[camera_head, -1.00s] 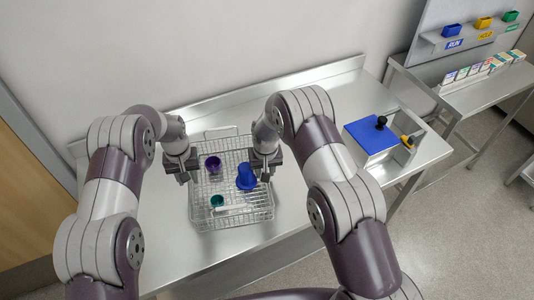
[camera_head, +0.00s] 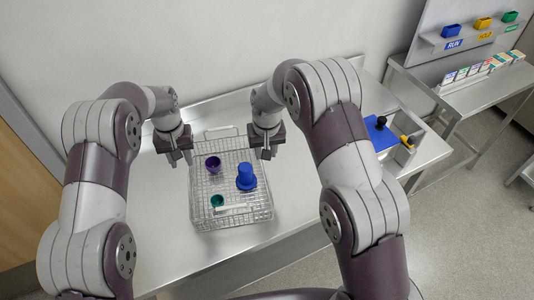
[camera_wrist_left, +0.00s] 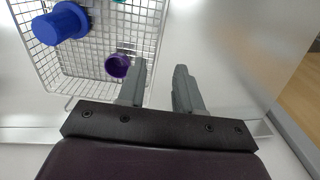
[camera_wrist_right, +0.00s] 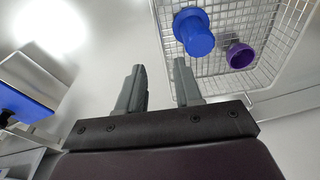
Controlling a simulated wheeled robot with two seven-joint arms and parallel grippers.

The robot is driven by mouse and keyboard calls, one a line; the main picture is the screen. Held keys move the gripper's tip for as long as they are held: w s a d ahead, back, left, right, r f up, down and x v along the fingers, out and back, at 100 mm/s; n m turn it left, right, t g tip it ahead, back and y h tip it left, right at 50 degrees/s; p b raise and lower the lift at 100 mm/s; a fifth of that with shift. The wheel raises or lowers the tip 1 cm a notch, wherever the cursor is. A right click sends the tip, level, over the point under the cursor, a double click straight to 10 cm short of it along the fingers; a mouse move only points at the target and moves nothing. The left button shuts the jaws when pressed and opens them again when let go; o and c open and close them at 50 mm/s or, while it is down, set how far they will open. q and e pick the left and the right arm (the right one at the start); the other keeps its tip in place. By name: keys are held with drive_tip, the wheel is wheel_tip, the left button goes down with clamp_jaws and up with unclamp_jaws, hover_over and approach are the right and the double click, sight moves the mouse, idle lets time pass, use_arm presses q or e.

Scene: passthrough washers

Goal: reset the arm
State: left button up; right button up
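My left gripper (camera_head: 174,158) is open and empty, at the left side of the wire basket in the head view. Its fingers also show in the left wrist view (camera_wrist_left: 160,88), apart with nothing between them. My right gripper (camera_head: 266,152) is at the basket's right side near the back. In the right wrist view (camera_wrist_right: 158,85) its fingers are apart and empty. The wire basket (camera_head: 232,225) stands on the steel table. It holds a purple cup (camera_head: 213,164), a blue stepped cup-like piece (camera_head: 246,177) and a teal cup (camera_head: 217,201).
The steel table (camera_head: 165,225) is bare left of the basket. A blue-topped box (camera_head: 379,134) with black and yellow knobs stands at the right, partly hidden by my right arm. A side bench (camera_head: 475,90) holds several small boxes, below a shelf with colored bins (camera_head: 482,23).

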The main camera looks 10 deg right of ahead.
drive_tip(key=shift+r, duration=0.25)
